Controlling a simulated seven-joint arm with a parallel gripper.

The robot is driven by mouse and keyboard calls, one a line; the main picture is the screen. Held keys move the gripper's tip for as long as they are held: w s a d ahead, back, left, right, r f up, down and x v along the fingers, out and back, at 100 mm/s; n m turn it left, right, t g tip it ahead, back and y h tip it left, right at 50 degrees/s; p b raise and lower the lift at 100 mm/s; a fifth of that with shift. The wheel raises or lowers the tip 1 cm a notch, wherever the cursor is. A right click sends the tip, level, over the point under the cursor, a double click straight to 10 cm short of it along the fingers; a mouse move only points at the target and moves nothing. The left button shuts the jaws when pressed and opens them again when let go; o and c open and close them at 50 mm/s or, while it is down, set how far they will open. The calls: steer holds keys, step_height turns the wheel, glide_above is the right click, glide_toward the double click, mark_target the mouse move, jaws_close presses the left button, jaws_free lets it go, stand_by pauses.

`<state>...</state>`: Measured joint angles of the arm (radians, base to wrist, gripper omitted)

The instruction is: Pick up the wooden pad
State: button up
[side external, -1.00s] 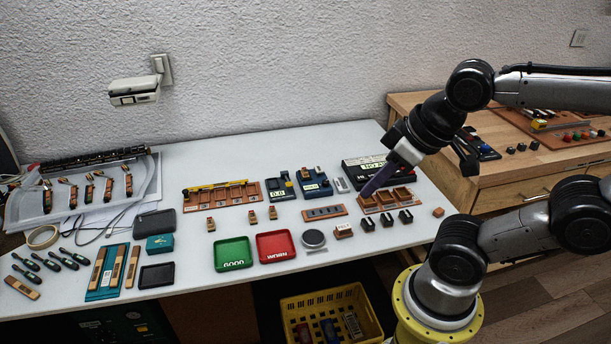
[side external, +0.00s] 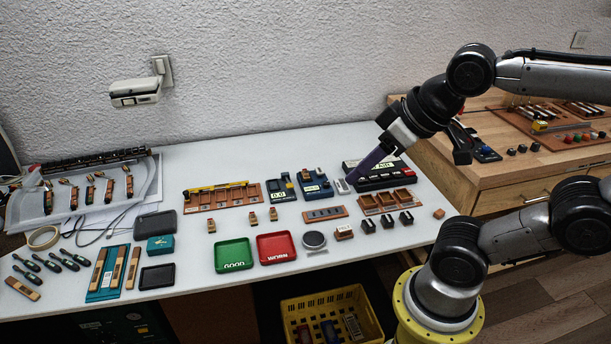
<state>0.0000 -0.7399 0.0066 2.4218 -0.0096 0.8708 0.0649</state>
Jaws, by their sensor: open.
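My gripper (side external: 353,180) has long purple fingers and points down-left above the back right of the white table. Its tips are near a small grey block (side external: 342,186) and the black box with labelled buttons (side external: 378,174); contact cannot be told. The jaws are open, with nothing visible between them. I cannot tell for sure which piece is the wooden pad. A small wooden block (side external: 438,213) lies alone near the table's right edge. Flat wooden pieces lie at the left: one (side external: 22,288) by the front edge and one (side external: 132,267) beside the teal mat (side external: 104,290).
A brown compartment tray (side external: 388,200) with several black clips (side external: 387,221) in front lies below my gripper. Blue devices (side external: 315,183) stand to its left. Green (side external: 233,256) and red (side external: 276,248) trays lie mid-table. A yellow crate (side external: 330,312) stands below the front edge.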

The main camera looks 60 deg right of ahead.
steer(key=w+d+r+m+h, duration=0.1)
steer(key=w+d+r, duration=0.15)
steer(key=w, duration=0.45)
steer(key=w+d+r+m, duration=0.2)
steer(key=w+r, duration=0.1)
steer(key=w, duration=0.3)
steer(key=m+g+h, duration=0.1)
steer(key=m+g, duration=0.3)
steer(key=m, duration=0.1)
glide_above(305, 171)
steer(key=s+a, duration=0.1)
steer(key=s, duration=0.1)
step_height(305, 171, down, 31)
steer(key=shift+w+a+f, duration=0.1)
steer(key=shift+a+f, duration=0.05)
steer(key=shift+x, duration=3.1)
jaws_close()
